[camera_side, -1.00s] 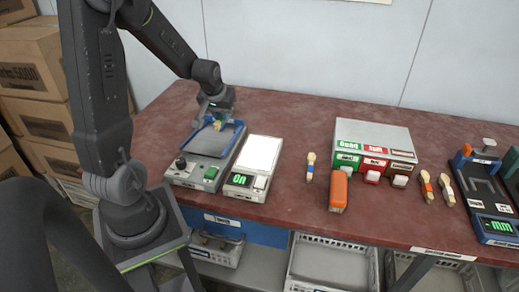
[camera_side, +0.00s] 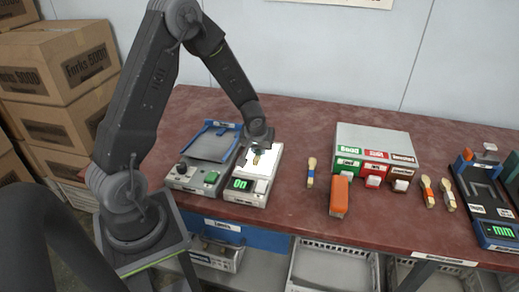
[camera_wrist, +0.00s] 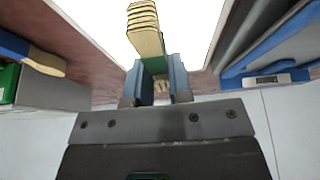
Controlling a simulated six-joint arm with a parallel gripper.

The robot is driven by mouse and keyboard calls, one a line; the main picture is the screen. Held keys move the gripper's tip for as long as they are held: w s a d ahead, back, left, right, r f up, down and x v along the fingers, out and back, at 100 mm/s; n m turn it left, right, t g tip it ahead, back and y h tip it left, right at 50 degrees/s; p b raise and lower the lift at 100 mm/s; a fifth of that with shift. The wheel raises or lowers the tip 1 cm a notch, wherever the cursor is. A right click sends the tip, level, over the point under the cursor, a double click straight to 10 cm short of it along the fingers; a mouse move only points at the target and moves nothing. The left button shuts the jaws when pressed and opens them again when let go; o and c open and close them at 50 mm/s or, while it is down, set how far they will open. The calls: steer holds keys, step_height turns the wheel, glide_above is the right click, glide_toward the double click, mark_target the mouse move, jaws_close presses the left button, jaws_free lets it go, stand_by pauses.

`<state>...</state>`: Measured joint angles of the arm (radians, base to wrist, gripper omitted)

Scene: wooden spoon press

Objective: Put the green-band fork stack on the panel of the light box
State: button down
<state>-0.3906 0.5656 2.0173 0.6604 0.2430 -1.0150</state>
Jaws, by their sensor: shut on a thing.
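The fork stack (camera_wrist: 146,33) is several wooden forks bound with a green band (camera_wrist: 154,66). My gripper (camera_wrist: 154,85) is shut on it at the band, one finger on each side. In the side view the stack (camera_side: 257,160) shows small below my gripper (camera_side: 260,146), over the light box's lit white panel (camera_side: 268,168). The panel also shows bright behind the stack in the wrist view (camera_wrist: 192,30). I cannot tell whether the stack touches the panel. The light box has a green lit display (camera_side: 241,184) at its front.
Left of the light box stands a grey device with a blue-edged plate (camera_side: 212,147). To the right lie a blue-band stack (camera_side: 311,172), an orange block (camera_side: 339,197), a grey box with coloured labels (camera_side: 375,140) and an orange-band stack (camera_side: 427,190). Table behind the light box is clear.

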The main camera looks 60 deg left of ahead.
steer(key=shift+f, duration=0.25)
steer(key=shift+f, duration=0.1)
steer(key=c, duration=1)
jaws_free()
steer(key=s+d+r+m+t, duration=0.1)
steer(key=s+d+r, duration=0.25)
steer(key=r, duration=0.35)
steer(key=s+d+r+m+h, duration=0.1)
steer(key=s+d+r+m, duration=0.15)
steer(key=d+r, duration=0.4)
steer(key=s+d+r+m+t, duration=0.1)
steer(key=s+d+r, duration=0.25)
steer(key=r, duration=0.45)
steer(key=s+d+r+m, duration=0.1)
steer(key=s+d, duration=0.1)
steer(key=s, duration=0.1)
steer(key=s+d+r+m+h, duration=0.1)
steer(key=s+d+m, duration=0.1)
steer(key=s, duration=0.1)
steer(key=s+d+r+m+h, duration=0.1)
steer(key=s+d+r, duration=0.1)
steer(key=s, duration=0.2)
steer(key=shift+d+m, duration=0.2)
steer(key=shift+m, duration=0.05)
